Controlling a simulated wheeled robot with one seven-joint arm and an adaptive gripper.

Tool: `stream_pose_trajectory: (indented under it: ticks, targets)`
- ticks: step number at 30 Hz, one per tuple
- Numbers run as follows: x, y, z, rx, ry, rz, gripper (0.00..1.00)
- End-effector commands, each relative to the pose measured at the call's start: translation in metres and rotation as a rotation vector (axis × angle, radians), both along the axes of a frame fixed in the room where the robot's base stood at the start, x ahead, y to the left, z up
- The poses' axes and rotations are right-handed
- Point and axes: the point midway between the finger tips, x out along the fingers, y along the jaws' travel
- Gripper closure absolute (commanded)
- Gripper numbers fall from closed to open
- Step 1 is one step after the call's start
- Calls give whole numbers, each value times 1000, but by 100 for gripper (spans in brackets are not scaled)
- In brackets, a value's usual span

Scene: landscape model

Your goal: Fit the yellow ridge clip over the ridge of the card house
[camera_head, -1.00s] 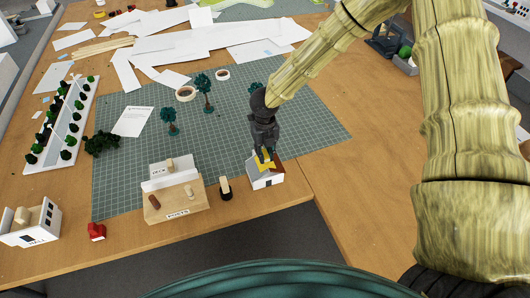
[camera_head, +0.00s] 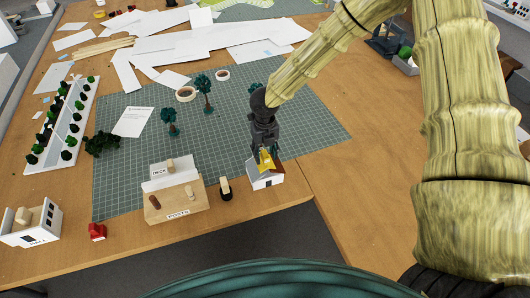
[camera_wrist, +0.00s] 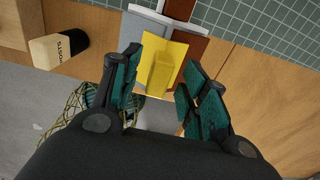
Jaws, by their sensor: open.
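The yellow ridge clip (camera_wrist: 178,62) lies over the roof of the card house, with its raised yellow grip block standing up from it. It also shows in the head view (camera_head: 266,160). The card house (camera_head: 268,180) has white walls, one grey roof side and one red-brown side; in the wrist view its grey roof (camera_wrist: 139,32) is left of the clip. My gripper (camera_wrist: 158,85) is open, with one finger on each side of the block and apart from it. In the head view my gripper (camera_head: 265,150) is just above the roof. The clip's underside is hidden.
Small trees (camera_head: 205,92) stand on the green cutting mat (camera_head: 300,120). The table edge is close in front.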

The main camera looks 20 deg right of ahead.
Motion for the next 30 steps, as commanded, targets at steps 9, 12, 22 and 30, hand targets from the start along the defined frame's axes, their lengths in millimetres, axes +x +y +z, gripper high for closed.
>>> stream_pose_trajectory:
  ticks: [9, 12, 22, 30]
  targets:
    - [0, 0, 17, 0, 0, 0, 56]
    - [0, 0, 21, 0, 0, 0, 56]
    - [0, 0, 36, 0, 0, 0, 56]
    - [0, 0, 48, 1, -1, 0, 56]
